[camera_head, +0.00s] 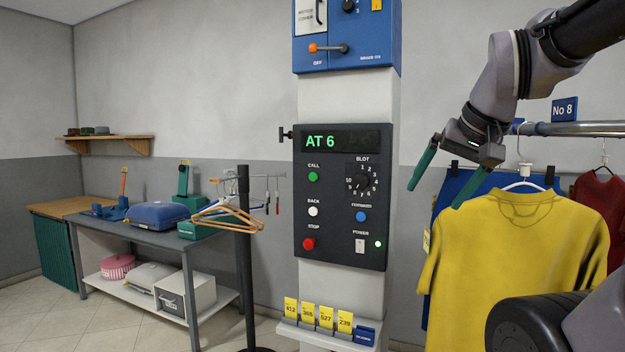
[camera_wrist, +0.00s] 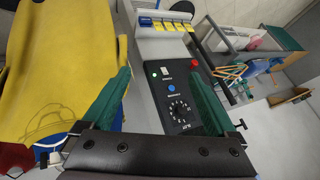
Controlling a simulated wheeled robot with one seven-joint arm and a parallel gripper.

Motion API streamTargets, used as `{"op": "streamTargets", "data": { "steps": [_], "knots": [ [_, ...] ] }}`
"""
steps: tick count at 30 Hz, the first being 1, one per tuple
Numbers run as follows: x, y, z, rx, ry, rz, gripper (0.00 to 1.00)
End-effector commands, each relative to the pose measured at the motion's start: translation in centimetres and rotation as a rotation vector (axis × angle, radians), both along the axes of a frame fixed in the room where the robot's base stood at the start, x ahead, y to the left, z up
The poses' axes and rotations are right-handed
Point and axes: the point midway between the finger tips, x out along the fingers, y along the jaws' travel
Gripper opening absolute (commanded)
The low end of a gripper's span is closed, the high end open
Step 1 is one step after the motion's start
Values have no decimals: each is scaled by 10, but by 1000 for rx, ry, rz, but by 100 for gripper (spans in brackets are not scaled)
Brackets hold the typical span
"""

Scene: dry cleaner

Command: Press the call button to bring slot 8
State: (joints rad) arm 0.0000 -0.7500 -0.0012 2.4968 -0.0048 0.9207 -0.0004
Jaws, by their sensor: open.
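The dark control panel (camera_head: 340,260) is on a white column, and its display (camera_head: 340,141) reads AT 6. The green CALL button (camera_head: 313,177) is at the panel's upper left. The slot dial (camera_head: 361,183) is to its right; its setting is too small to read surely. My gripper (camera_head: 433,197) is open and empty, right of the panel in the picture, with green fingers pointing down and left. In the wrist view the dial (camera_wrist: 180,108) and red STOP button (camera_wrist: 193,62) show; the CALL button is not visible there, and the right finger covers part of the panel.
A white BACK button (camera_head: 313,211) and blue FORWARD button (camera_head: 361,216) sit below. A yellow shirt (camera_head: 520,240) hangs under the No 8 sign (camera_head: 565,109). A black stand (camera_head: 245,240) with hangers is left of the column. Yellow tags (camera_head: 308,315) line the lower shelf.

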Motion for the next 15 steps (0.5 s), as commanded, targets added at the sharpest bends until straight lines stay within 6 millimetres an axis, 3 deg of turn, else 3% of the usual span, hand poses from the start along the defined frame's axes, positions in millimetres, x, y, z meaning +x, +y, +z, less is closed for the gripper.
{"op": "streamTargets", "data": {
  "steps": [3,10,11,15],
  "knots": [
    [0,0,0,0,0,0,93],
    [0,0,0,0,0,0,5],
    [0,0,0,0,0,0,0],
    [0,0,0,0,0,0,0]
  ]
}}
